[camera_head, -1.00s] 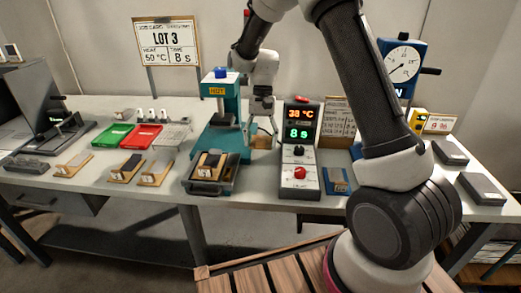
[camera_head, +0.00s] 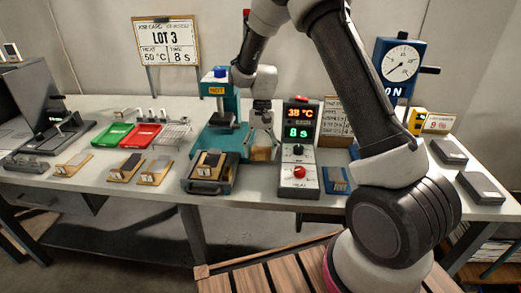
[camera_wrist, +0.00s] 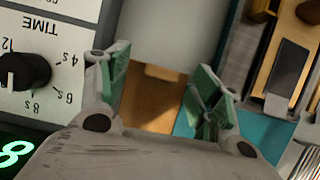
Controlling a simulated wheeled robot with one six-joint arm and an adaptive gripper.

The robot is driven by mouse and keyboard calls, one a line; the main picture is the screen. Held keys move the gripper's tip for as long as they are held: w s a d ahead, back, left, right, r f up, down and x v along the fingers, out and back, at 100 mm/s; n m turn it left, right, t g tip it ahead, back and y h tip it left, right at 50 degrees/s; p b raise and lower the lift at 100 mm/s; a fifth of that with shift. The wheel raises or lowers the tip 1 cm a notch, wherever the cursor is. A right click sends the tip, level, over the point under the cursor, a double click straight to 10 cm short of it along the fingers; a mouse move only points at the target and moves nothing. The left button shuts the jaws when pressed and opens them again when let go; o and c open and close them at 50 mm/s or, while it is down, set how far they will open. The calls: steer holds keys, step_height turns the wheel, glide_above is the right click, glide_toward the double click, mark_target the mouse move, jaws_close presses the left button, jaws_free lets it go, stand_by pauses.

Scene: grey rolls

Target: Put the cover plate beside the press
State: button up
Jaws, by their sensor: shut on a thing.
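The press (camera_head: 222,95) is a teal frame with a blue knob and a HOT label, left of centre on the bench. My gripper (camera_head: 262,145) is just right of it, pointing down and shut on a tan plate, which I take for the cover plate (camera_head: 262,154). In the wrist view the brown plate (camera_wrist: 152,98) shows between the green pads of my gripper (camera_wrist: 158,95), partly hidden by the hand. The plate is low, between the press and the control box; I cannot tell whether it touches the bench.
The control box (camera_head: 299,150), reading 38 °C and 8 s, stands close on the right. A dark tray (camera_head: 207,188) with a sample sits in front of the press. Green (camera_head: 112,135) and red (camera_head: 143,137) trays and a wire rack (camera_head: 175,132) are to the left.

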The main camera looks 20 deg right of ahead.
mark_target(262, 150)
steer(key=o, duration=1)
steer(key=shift+f, duration=0.1)
steer(key=v, duration=1.3)
steer(key=s+d+r+n+t, duration=0.1)
steer(key=s+d+r+t, duration=0.15)
steer(key=s+r, duration=0.4)
steer(key=s+d+r+n+t, duration=0.1)
steer(key=s+d+r+t, duration=0.1)
steer(key=s+d+r, duration=0.55)
steer(key=s+d+n+t+h, duration=0.1)
steer(key=s+t, duration=0.1)
steer(key=s, duration=0.6)
steer(key=s+d+n+t, duration=0.1)
steer(key=s+d+t, duration=0.1)
steer(key=s, duration=0.7)
steer(key=shift+s+n+h, duration=0.2)
steer(key=shift+n+h, duration=0.1)
steer(key=shift+h, duration=0.1)
